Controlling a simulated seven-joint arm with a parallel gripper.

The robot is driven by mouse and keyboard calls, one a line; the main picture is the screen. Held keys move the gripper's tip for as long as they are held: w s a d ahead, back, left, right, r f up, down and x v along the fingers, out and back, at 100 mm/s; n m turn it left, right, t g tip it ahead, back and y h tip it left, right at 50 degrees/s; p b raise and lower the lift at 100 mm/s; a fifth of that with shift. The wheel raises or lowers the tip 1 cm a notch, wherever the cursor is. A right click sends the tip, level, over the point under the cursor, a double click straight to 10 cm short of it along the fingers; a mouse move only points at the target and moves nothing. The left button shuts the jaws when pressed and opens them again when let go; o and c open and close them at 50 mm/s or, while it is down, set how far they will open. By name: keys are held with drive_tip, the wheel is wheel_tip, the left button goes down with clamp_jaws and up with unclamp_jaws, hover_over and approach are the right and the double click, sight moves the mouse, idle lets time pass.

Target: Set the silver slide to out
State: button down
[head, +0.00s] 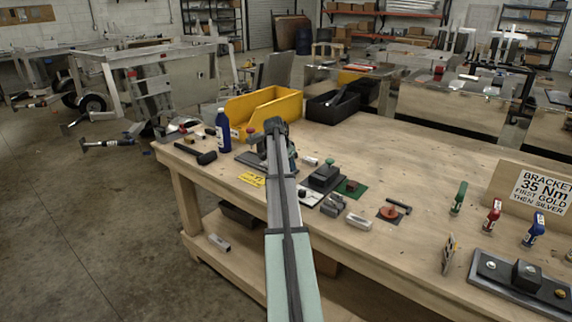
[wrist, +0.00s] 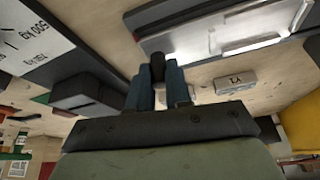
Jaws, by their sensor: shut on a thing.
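The silver slide (wrist: 235,40) is a bright metal strip on a grey plate (wrist: 165,38) at the top of the wrist view. In the head view, part of a grey plate (head: 249,160) shows left of my arm. My gripper (wrist: 157,80) has its blue fingers shut on a dark round knob (wrist: 158,62) at the plate's near edge. The fingers hide the knob's base, so I cannot tell how it joins the slide. In the head view my gripper (head: 291,158) is mostly hidden behind my arm. The slide's setting cannot be read.
A black block (head: 325,177) on a dark plate stands right of my gripper. A small light block (wrist: 235,82) lies beside the slide plate.

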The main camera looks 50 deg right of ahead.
drive_tip(key=shift+s, duration=0.35)
drive_tip(key=c, duration=1.1)
unclamp_jaws()
drive_tip(key=shift+o, duration=0.2)
drive_tip(key=shift+w, duration=0.1)
drive_tip(key=shift+a+r, duration=0.1)
drive_tip(key=shift+r, duration=0.15)
drive_tip(key=v, duration=1.3)
drive_tip(key=shift+w+r, duration=0.1)
